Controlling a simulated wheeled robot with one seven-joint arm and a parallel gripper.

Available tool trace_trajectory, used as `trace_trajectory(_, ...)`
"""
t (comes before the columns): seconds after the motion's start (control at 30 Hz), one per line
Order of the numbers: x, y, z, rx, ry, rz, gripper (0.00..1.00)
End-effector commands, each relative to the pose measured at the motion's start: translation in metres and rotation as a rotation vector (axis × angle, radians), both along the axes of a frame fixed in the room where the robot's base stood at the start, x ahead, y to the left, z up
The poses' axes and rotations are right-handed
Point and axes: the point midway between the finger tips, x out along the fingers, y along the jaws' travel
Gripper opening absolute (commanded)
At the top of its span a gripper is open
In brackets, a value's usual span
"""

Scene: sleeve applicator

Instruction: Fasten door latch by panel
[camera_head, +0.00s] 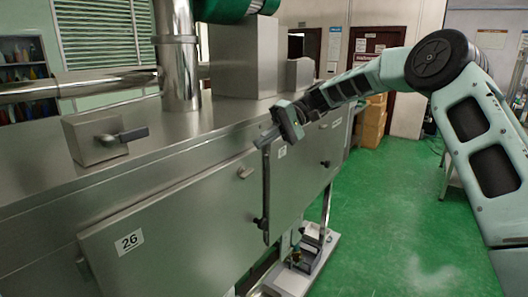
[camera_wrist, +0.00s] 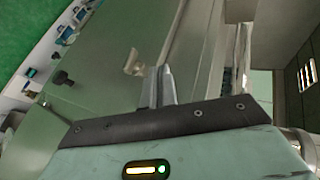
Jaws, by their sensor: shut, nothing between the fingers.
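The metal machine has a front door panel (camera_head: 170,225) marked 26. A small pale metal latch (camera_head: 244,172) sits near its upper right corner; it also shows in the wrist view (camera_wrist: 134,63), just left of my fingertips. A dark knob (camera_head: 260,222) is lower on the same side and also shows in the wrist view (camera_wrist: 62,78). My gripper (camera_head: 266,138) is above and right of the pale latch, near the machine's top front edge. In the wrist view my fingers (camera_wrist: 160,72) are together and empty. They look apart from the latch, though the exact gap is unclear.
A second door (camera_head: 300,170) with a dark handle (camera_head: 325,163) is to the right. A box with a dark lever (camera_head: 95,140) and a vertical pipe (camera_head: 177,60) stand on the machine top. Equipment (camera_head: 305,250) sits low by the machine. Green floor is clear at right.

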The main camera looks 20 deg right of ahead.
Motion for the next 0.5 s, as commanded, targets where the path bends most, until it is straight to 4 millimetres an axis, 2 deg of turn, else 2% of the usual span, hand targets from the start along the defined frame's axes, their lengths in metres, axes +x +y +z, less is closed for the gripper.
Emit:
trace_trajectory(0.03, 0.002, -0.008, -0.001, 0.000, -0.004, -0.001, 0.00)
trace_trajectory(0.3, 0.008, -0.048, 0.029, 0.001, -0.003, -0.001, 0.00)
trace_trajectory(0.5, 0.010, -0.062, 0.041, 0.001, 0.001, 0.001, 0.00)
